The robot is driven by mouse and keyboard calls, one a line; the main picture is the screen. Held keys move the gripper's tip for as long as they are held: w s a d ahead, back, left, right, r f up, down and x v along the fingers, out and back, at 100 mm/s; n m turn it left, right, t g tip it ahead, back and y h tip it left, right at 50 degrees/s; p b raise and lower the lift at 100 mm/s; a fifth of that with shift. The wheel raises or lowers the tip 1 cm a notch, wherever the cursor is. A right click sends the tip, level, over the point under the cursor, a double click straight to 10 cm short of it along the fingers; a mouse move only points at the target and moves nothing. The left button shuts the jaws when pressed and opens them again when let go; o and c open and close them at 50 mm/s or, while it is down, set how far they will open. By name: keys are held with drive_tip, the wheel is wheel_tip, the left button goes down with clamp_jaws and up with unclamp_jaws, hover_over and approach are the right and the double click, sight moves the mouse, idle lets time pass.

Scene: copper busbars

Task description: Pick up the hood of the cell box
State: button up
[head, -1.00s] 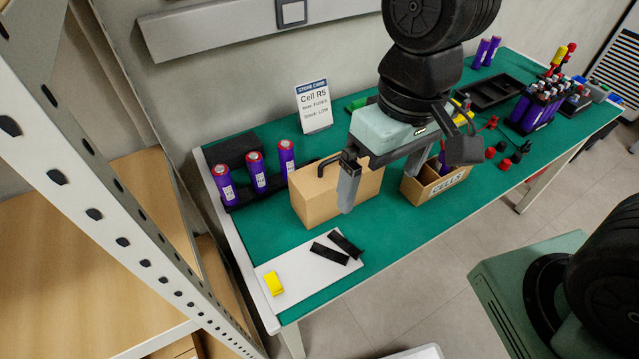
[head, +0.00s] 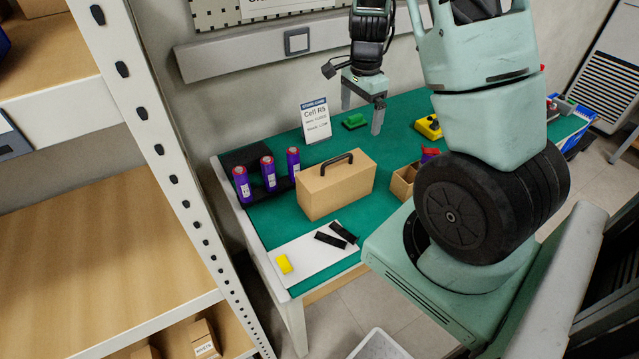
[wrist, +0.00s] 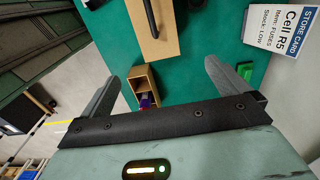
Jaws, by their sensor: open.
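The hood (head: 335,188) is a tan box with a black handle (head: 337,161) on its top. It stands upright on the green bench top. In the wrist view the hood (wrist: 151,45) is at the top, partly cut off by the frame. The open cell box (head: 401,184) stands just right of the hood, partly hidden by my arm. It also shows in the wrist view (wrist: 142,79) with a purple cell in it. My gripper (head: 361,121) is open and empty, its fingers pointing down, above and behind the hood, apart from it.
Several purple cells (head: 268,174) stand in a black holder left of the hood. A white mat (head: 290,257) with black strips and a yellow block lies in front. A store card (head: 316,121) stands behind. A shelf rack (head: 160,130) rises at left.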

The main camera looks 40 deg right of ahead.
sight(355, 161)
wheel_tip(355, 161, down, 11)
drive_tip(key=shift+f, duration=0.15)
drive_tip(key=shift+s+a+f+p, duration=0.1)
drive_tip(key=shift+f+p, duration=0.35)
drive_tip(key=shift+f, duration=0.9)
drive_tip(key=shift+a+f+p, duration=0.1)
drive_tip(key=shift+f+p, duration=0.35)
drive_tip(key=shift+f, duration=0.9)
drive_tip(key=c, duration=1)
